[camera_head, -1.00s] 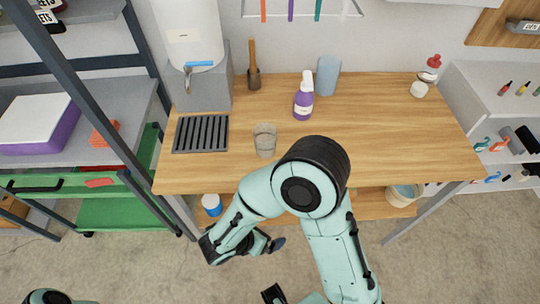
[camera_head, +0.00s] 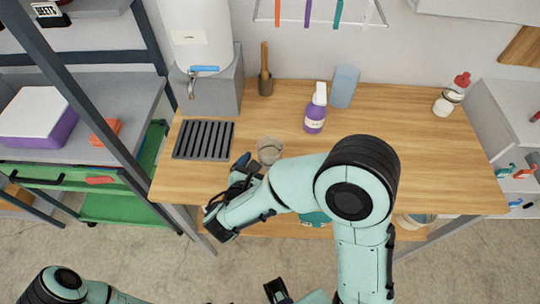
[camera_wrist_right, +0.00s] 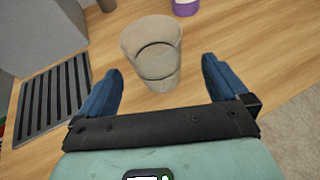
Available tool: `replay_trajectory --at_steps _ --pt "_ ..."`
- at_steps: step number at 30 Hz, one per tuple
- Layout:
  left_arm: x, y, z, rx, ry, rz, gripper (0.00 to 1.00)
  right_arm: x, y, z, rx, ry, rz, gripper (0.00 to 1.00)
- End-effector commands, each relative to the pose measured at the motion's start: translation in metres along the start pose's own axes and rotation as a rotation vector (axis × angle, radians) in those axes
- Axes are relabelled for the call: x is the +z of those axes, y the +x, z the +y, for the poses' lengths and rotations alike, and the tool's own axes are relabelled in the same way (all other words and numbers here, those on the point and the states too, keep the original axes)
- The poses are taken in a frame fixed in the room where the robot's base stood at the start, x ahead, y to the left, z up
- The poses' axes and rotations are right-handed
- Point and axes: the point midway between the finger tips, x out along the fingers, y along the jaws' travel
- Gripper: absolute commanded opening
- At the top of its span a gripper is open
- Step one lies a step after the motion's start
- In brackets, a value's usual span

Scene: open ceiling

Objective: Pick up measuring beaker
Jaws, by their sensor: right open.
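The measuring beaker (camera_head: 270,150) is a clear, greyish cup standing upright on the wooden table. It also shows in the right wrist view (camera_wrist_right: 152,48), centred ahead of my gripper. My right gripper (camera_head: 250,168) is open and empty at the table's front edge, just left of and in front of the beaker. In the right wrist view its blue fingers (camera_wrist_right: 160,72) lie to the left and right of the beaker's lower part, with no contact visible. My forearm passes close in front of the beaker in the head view.
A black slotted drain grate (camera_head: 204,140) lies left of the beaker. A purple spray bottle (camera_head: 315,112) and a blue-grey cylinder (camera_head: 343,87) stand behind to the right. A white dispenser (camera_head: 202,40) stands on a grey block at the back left. The table's right side is mostly clear.

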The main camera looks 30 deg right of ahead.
Motion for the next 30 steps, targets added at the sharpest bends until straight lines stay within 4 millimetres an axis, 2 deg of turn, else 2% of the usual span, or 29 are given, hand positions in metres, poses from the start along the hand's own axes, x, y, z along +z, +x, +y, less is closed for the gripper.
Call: replay_trajectory --at_steps 7,15,24,25,29,30 --pt "0.0 -0.001 0.001 0.0 0.001 0.0 0.43 0.0 0.02 0.001 -0.002 -0.001 0.0 1.0" --pt "0.0 -0.003 0.001 0.001 0.001 0.001 0.43 0.0 0.057 0.006 -0.002 0.0 0.0 1.0" --pt "-0.001 -0.003 0.001 0.001 0.001 0.001 0.43 0.0 0.063 0.006 0.001 0.0 0.001 1.0" --pt "-0.001 -0.003 0.001 0.001 0.001 0.001 0.43 0.0 0.063 0.006 0.001 0.0 0.001 0.94" --pt "-0.001 -0.003 0.001 0.001 0.001 0.001 0.43 0.0 0.062 0.006 0.001 0.0 0.001 0.51" --pt "-0.001 -0.003 0.001 0.001 0.001 0.001 0.43 0.0 0.062 0.006 0.001 0.0 0.001 0.48"
